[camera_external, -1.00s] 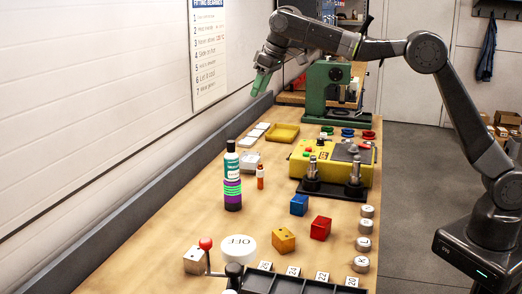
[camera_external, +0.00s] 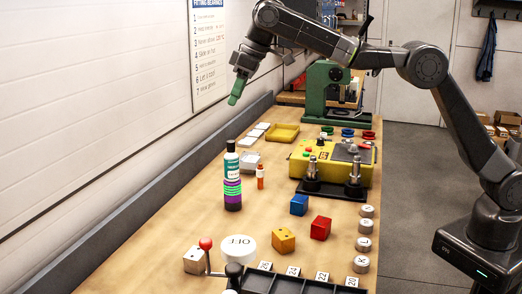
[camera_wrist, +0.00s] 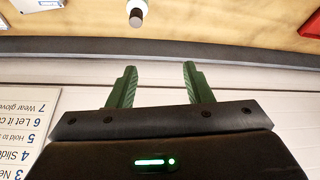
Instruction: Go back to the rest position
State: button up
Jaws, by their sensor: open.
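My gripper (camera_external: 236,92) hangs in the air above the back left of the bench, close to the white wall. In the external view its green fingers point down and a little left. In the wrist view my gripper (camera_wrist: 160,68) shows two green fingers spread apart with nothing between them. The tall bottle with green and purple bands (camera_external: 232,180) stands upright on the bench, well below and nearer the camera; a bottle (camera_wrist: 137,12) also shows at the top of the wrist view, beyond the fingertips.
The wall poster (camera_external: 208,45) is beside my gripper. The air around the gripper is clear.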

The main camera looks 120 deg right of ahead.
jog(key=w+a+n, duration=0.1)
jog(key=w+a, duration=0.3)
jog(key=a, duration=0.2)
jog(key=shift+w+y, duration=0.2)
jog(key=shift+y, duration=0.1)
dwell(0.9)
